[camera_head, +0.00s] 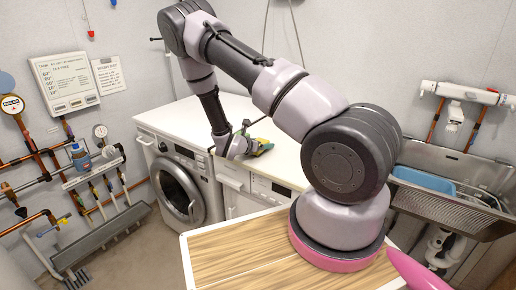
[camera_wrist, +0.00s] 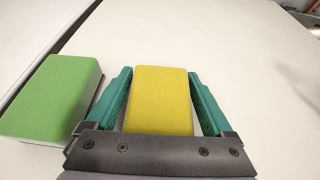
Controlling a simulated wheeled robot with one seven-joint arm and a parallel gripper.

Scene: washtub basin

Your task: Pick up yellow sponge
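The yellow sponge (camera_wrist: 163,98) lies on the white countertop (camera_wrist: 200,35) in the wrist view. My gripper (camera_wrist: 161,85) has its two teal fingers on either side of the sponge, with a narrow gap showing at each side, so it is open around it. In the head view my gripper (camera_head: 257,147) is low over the counter above the washing machines. The sponge there is small and mostly hidden by the gripper, and I cannot make it out clearly.
A green sponge (camera_wrist: 52,98) lies just left of my gripper's left finger, close to it. A washing machine (camera_head: 178,190) stands under the counter. A metal sink (camera_head: 455,165) with a blue tub (camera_head: 424,180) is at the right. The counter beyond the yellow sponge is clear.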

